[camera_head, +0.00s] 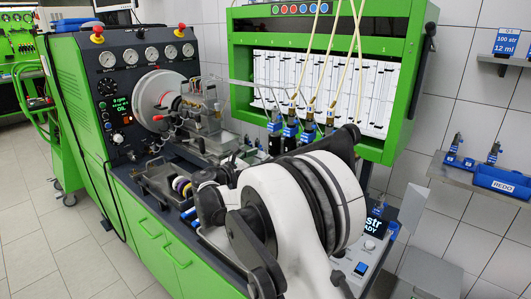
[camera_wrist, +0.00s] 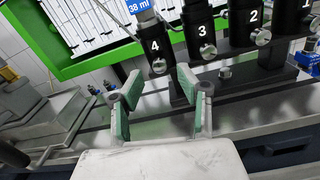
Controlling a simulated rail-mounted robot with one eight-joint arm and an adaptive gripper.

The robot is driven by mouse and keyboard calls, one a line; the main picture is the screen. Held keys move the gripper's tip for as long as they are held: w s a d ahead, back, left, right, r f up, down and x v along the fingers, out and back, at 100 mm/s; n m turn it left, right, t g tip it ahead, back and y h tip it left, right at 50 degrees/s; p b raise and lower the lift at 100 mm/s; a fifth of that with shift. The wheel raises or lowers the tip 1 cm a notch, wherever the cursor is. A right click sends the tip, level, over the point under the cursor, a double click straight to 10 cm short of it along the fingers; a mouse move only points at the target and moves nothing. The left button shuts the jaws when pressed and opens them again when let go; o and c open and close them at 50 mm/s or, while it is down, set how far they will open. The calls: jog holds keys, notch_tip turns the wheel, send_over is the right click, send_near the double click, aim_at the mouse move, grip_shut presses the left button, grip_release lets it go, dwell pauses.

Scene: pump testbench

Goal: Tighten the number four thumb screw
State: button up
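In the wrist view the black holder marked 4 (camera_wrist: 155,46) is at top centre, with a small silver thumb screw (camera_wrist: 158,66) low on its front. My gripper (camera_wrist: 158,82) is open, its two green-padded fingers on either side of and just below that screw in the picture. Nothing shows between the fingers, and I see no clear contact with the screw. Holders marked 3 (camera_wrist: 206,28) and 2 (camera_wrist: 256,18) stand to the right with their own screws. In the head view the row of dark holders (camera_head: 290,138) stands behind my arm, and my gripper cannot be made out.
A blue 38 ml label (camera_wrist: 138,7) sits above holder 4. The green-framed tube panel (camera_head: 330,85) rises behind the holders. A wall shelf with a blue bin (camera_head: 500,181) is at right.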

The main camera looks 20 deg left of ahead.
jog(key=shift+x, duration=2)
grip_shut()
